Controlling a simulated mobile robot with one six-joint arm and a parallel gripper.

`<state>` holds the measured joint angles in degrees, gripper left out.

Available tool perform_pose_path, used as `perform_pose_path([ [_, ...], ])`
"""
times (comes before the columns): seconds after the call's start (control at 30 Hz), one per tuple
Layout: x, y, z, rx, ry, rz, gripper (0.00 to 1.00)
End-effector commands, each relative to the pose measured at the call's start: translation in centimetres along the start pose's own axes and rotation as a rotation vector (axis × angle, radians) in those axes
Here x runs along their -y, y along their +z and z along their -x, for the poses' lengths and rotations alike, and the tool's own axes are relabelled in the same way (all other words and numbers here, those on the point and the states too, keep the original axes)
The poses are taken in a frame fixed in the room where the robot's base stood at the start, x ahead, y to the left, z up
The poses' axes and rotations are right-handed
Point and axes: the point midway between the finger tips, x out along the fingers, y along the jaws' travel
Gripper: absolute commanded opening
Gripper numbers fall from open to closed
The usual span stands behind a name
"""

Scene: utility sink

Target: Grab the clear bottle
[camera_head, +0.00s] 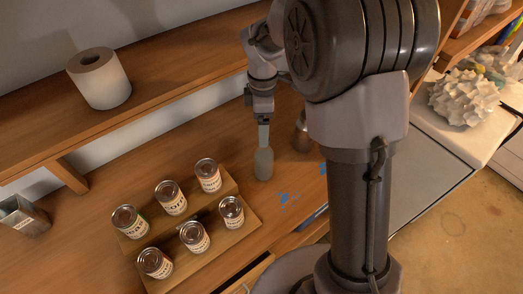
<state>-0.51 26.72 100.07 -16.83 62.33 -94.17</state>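The clear bottle (264,164) stands upright on the wooden worktop, a pale grey-green shape right of the cans. My gripper (264,141) points straight down directly above the bottle, with its tip at or around the bottle's top. The pale narrow part there blends with the bottle, so I cannot tell whether the fingers touch it or how far apart they are.
Several cans (171,197) stand on a stepped wooden board (246,218) left of the bottle. A metal container (301,133) stands close behind to the right. Blue marks (287,199) lie on the worktop. A paper roll (99,78) sits on the upper shelf.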

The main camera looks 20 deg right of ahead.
Motion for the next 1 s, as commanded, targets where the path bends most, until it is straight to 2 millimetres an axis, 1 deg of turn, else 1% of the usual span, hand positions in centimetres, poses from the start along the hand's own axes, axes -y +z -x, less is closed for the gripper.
perform_pose_path([
  [0.03,0.1,0.1,-1.9,0.002,-0.004,0.0,0.85],
  [0.1,0.1,0.1,-3.5,0.001,-0.004,-0.002,0.85],
  [0.2,0.1,0.1,-5.0,0.001,-0.001,-0.002,0.85],
  [0.27,0.1,0.1,-5.5,0.001,-0.001,-0.002,0.85],
  [0.5,0.2,0.4,-9.9,0.001,-0.002,-0.003,0.85],
  [0.6,0.2,0.3,-10.6,0.0,0.0,-0.003,0.85],
  [0.77,0.2,0.3,-10.6,0.0,0.001,-0.003,0.85],
  [0.8,0.2,0.3,-10.6,0.0,0.001,-0.003,0.83],
  [0.97,0.2,0.3,-10.6,0.0,0.001,-0.003,0.52],
  [1.0,0.2,0.3,-10.6,0.0,0.001,-0.003,0.44],
])
